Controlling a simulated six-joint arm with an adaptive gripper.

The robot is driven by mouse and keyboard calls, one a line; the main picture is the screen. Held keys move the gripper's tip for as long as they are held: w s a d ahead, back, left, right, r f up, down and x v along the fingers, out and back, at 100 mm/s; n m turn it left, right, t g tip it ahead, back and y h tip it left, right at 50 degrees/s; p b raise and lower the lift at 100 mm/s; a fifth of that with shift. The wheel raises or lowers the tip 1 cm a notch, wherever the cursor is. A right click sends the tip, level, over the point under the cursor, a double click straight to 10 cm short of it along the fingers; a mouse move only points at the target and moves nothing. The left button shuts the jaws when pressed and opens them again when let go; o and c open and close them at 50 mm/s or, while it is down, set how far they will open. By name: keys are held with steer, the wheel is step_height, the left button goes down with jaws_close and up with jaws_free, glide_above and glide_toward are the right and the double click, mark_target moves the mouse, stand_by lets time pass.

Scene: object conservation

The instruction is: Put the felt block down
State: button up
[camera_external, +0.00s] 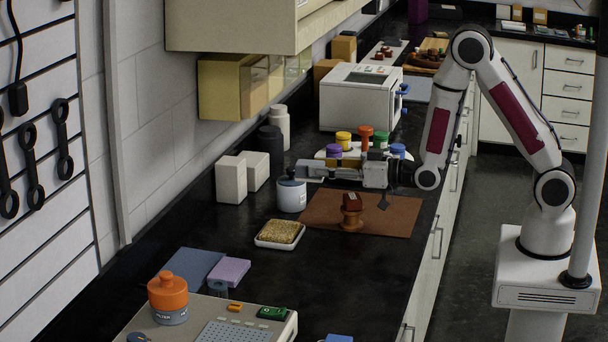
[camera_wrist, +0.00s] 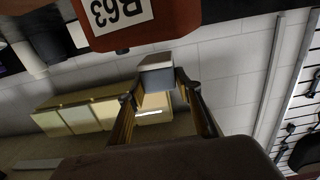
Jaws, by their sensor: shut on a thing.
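My gripper (camera_external: 312,171) reaches out to the left, level, above the dark worktop and just above and right of a pale jar with a dark lid (camera_external: 291,194). In the wrist view my gripper (camera_wrist: 156,88) has its two fingers closed on the sides of a small grey-blue block with a paler face, the felt block (camera_wrist: 156,74). The block is held in the air.
A brown mat (camera_external: 400,222) with a red-brown object on a round foot (camera_external: 351,207) lies below my gripper. A shallow dish (camera_external: 279,236), white boxes (camera_external: 231,179) and a round tray of coloured-lidded jars stand near. Bare worktop (camera_external: 330,280) lies in front.

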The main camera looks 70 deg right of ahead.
steer(key=s+a+f+n+y, duration=0.1)
steer(key=s+a+n+y, duration=0.25)
steer(key=a, duration=1.55)
steer(key=m+g+h, duration=0.1)
steer(key=m+h, duration=0.7)
steer(key=h, duration=0.2)
glide_above(373, 251)
steer(key=shift+a+f, duration=0.1)
steer(key=shift+f, duration=0.35)
steer(key=shift+f, duration=2.9)
steer(key=shift+f, duration=0.1)
steer(key=shift+f, duration=1.8)
